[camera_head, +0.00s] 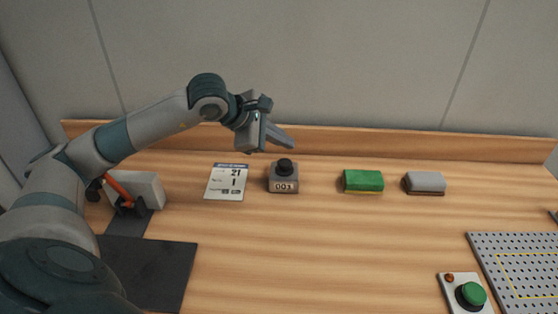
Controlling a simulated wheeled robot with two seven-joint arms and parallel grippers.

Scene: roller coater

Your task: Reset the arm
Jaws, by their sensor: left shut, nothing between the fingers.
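My left arm (152,128) comes in from the left and bends over the back of the table. My left gripper (285,141) is shut and empty. It is in the air in front of the back ledge, above the counter block (284,184) with a black knob and the number 001. My right gripper is not in view.
On the wooden table (300,235) are a white card (226,182), a green block (362,181) and a grey block (424,183). A green button box (468,294) and a perforated plate (520,262) are at right. A black mat (160,270) and an orange-handled tool (118,190) are at left.

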